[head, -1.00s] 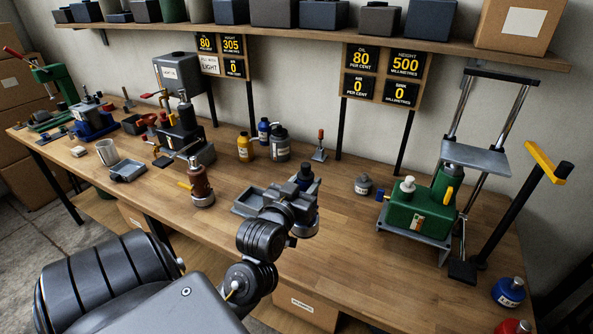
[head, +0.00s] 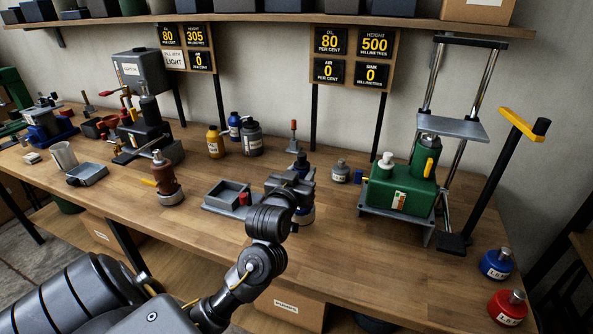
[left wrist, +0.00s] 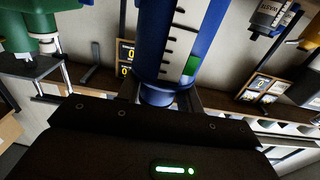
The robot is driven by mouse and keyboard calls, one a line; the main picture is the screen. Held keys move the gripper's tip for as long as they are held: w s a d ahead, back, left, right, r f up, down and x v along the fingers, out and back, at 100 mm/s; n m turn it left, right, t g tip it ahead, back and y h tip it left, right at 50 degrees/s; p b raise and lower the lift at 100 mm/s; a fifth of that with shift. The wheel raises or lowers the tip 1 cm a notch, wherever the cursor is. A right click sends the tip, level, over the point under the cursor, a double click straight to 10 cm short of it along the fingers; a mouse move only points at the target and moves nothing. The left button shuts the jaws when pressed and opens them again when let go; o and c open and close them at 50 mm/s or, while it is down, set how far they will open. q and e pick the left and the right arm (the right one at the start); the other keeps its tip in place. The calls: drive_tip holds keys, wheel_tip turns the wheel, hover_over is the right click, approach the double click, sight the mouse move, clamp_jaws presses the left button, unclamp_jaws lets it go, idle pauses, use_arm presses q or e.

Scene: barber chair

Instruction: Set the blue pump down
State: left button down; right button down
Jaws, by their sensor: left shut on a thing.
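My left gripper (head: 292,186) is shut on the blue pump, which stands upright in its jaws. In the left wrist view the blue pump (left wrist: 155,45) fills the space between the fingers, with dark scale marks and a green level in a clear strip. I cannot tell whether its base touches the bench. My right gripper is not in view.
A grey tray (head: 212,207) with a small red thing is just left of the gripper. A green pump unit (head: 402,192) and press frame stand to the right. Blue (head: 494,265) and red (head: 508,308) bottles are at the bench's right. Bare wood (head: 375,255) lies in front.

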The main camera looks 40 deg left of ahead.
use_arm(q)
drive_tip(key=shift+w+f, duration=0.2)
drive_tip(key=shift+f, duration=1.45)
drive_tip(key=c, duration=1.4)
unclamp_jaws()
drive_tip(key=shift+f, duration=0.35)
drive_tip(key=o, duration=0.5)
drive_tip(key=shift+r, duration=0.1)
